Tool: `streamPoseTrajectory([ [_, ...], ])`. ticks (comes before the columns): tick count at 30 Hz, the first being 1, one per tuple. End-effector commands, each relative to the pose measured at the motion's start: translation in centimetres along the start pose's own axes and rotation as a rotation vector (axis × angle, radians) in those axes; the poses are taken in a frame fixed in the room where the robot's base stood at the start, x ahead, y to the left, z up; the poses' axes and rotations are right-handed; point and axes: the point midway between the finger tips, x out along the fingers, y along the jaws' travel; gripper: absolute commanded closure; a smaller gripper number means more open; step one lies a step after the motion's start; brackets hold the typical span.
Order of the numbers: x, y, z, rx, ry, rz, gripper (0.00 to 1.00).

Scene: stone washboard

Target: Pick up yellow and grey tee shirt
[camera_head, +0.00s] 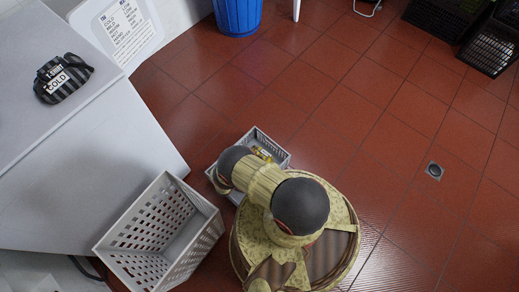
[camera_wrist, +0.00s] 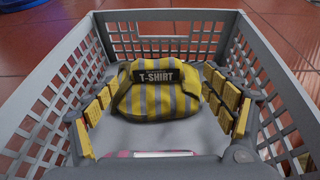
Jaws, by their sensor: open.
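The yellow and grey striped tee shirt (camera_wrist: 160,90) is a folded bundle with a black "T-SHIRT" label. It lies inside a grey plastic basket (camera_wrist: 270,62) in the wrist view. My gripper (camera_wrist: 168,112) is open, with its yellow-padded fingers to the left and right of the shirt. I cannot tell whether the pads touch the cloth. In the head view, the small grey basket (camera_head: 277,147) stands on the floor beneath my arm, and a bit of yellow shirt (camera_head: 263,153) shows in it. My arm hides the rest.
A larger empty grey basket (camera_head: 161,238) stands to the left of my arm. A white counter (camera_head: 95,165) holds a black striped bundle marked "COLD" (camera_head: 62,78). A blue bin (camera_head: 237,15) and black crates (camera_head: 492,45) stand at the back.

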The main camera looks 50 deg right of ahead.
Motion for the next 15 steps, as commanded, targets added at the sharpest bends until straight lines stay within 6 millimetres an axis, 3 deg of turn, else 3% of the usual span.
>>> streamPoseTrajectory([
  [9,4.2,0.6,-0.6,0.002,0.002,-0.003,0.17],
  [15,4.8,0.6,-0.4,0.000,0.002,0.000,0.17],
])
